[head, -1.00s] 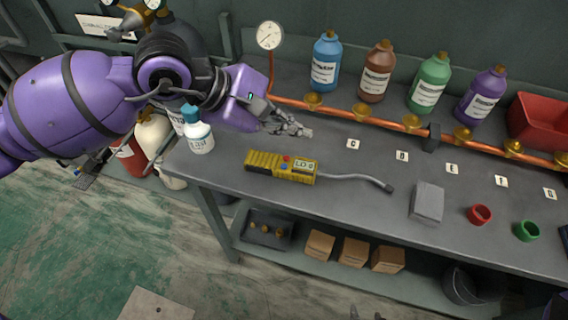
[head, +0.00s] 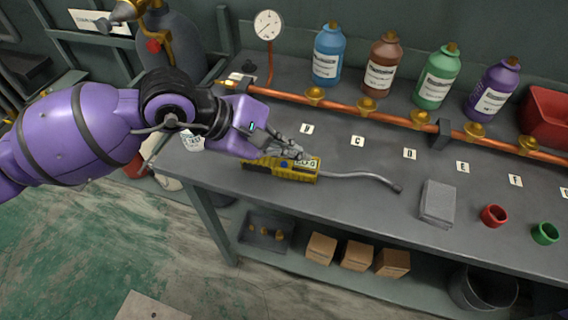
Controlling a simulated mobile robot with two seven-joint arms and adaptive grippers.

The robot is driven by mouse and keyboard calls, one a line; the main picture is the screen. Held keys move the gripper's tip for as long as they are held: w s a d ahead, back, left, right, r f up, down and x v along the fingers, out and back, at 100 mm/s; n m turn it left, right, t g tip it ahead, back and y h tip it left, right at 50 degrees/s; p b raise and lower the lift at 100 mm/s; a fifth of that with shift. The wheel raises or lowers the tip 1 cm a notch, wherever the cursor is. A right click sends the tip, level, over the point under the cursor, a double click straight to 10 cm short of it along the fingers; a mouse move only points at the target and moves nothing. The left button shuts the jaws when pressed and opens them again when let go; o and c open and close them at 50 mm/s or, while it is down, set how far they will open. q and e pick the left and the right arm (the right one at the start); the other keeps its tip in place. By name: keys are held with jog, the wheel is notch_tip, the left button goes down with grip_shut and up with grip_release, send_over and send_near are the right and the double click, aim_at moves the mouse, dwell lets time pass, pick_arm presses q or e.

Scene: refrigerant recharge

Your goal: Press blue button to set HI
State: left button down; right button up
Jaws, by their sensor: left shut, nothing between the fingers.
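The yellow handheld detector (head: 302,177) lies on the grey workbench, with its thin grey probe (head: 360,176) reaching right. Its blue button (head: 284,164) shows on the top face, close beside my fingers. A small lit display (head: 313,164) sits at its right end; its text is too small to read surely. My left gripper (head: 304,157) is shut and empty. Its fingertips are over the top of the detector, near the display and to the right of the blue button. I cannot tell whether they touch it. The hand hides part of the detector's back edge. My right gripper is not in view.
A copper pipe (head: 386,117) with brass valves runs behind the detector, with several coloured bottles behind it. A grey block (head: 438,203), a red ring (head: 493,215) and a green ring (head: 545,233) stand to the right. The bench front is clear.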

pick_arm(q)
jog(key=shift+f, duration=0.6)
dwell(0.3)
dwell(0.7)
jog(key=shift+f+b, duration=0.45)
jog(key=shift+b, duration=0.15)
jog(key=shift+f, duration=0.35)
dwell(0.4)
jog(key=shift+r, duration=0.85)
